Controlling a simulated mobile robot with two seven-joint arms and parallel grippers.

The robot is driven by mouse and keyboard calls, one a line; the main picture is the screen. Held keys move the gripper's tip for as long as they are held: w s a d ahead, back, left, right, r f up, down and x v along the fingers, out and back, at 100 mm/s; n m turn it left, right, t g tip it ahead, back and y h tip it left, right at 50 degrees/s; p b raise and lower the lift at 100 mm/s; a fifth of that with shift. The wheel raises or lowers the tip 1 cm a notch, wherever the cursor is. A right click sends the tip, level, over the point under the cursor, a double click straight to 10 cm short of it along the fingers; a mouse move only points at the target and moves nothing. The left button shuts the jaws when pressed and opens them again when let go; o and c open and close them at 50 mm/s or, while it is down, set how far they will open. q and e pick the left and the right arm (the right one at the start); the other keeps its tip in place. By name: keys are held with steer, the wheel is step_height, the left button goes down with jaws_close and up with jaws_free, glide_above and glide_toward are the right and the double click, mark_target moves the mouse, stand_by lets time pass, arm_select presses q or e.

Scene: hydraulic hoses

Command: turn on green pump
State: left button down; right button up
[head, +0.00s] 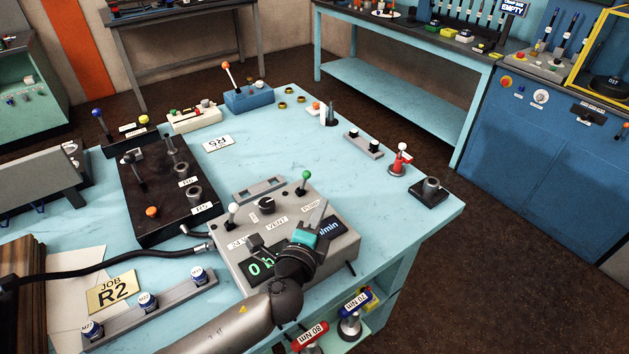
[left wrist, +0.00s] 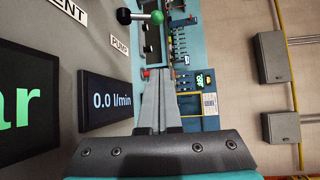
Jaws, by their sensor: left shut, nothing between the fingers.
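The grey control box (head: 232,262) stands on the light blue table. Its green-knobbed pump lever (head: 306,177) stands up at the back right corner by the PUMP label (head: 311,202). In the left wrist view the same lever's green knob (left wrist: 157,17) is just beyond the fingertips, beside the PUMP label (left wrist: 120,46). My left gripper (head: 319,208) is over the box's right side, fingers together and empty, pointing toward the lever, with a small apparent gap. It also shows in the left wrist view (left wrist: 160,72). The flow display (left wrist: 110,101) reads 0.0 l/min.
The box also carries a white-knobbed lever (head: 232,208) and a black vent knob (head: 266,205). A black manifold block (head: 150,190) with a hose stands to the left. A red fitting (head: 398,165) and a dark socket block (head: 430,192) stand to the right. The table's middle is mostly clear.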

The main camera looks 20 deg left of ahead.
mark_target(305, 180)
arm_select(q)
steer(key=w+a, duration=0.1)
steer(key=w, duration=0.1)
steer(key=w+a, duration=0.1)
steer(key=w, duration=0.2)
steer(key=w+a, duration=0.1)
steer(key=w, duration=0.2)
steer(key=shift+w+a+f, duration=0.15)
steer(key=shift+f, duration=0.15)
steer(key=shift+a+p, duration=0.25)
steer(key=shift+p, duration=0.05)
arm_select(e)
steer(key=shift+w+r, duration=0.3)
steer(key=shift+w, duration=0.15)
steer(key=shift+f, duration=0.15)
arm_select(q)
steer(key=shift+f+b, duration=0.1)
steer(key=shift+b, duration=0.5)
steer(key=shift+s+a+t+b, duration=0.1)
steer(key=shift+s+t+b, duration=0.1)
steer(key=shift+t+b, duration=0.15)
arm_select(e)
steer(key=shift+s+a+f, duration=0.1)
steer(key=shift+s+f, duration=0.05)
steer(key=shift+f, duration=0.25)
steer(key=shift+s+a+f, duration=0.1)
steer(key=shift+f, duration=0.3)
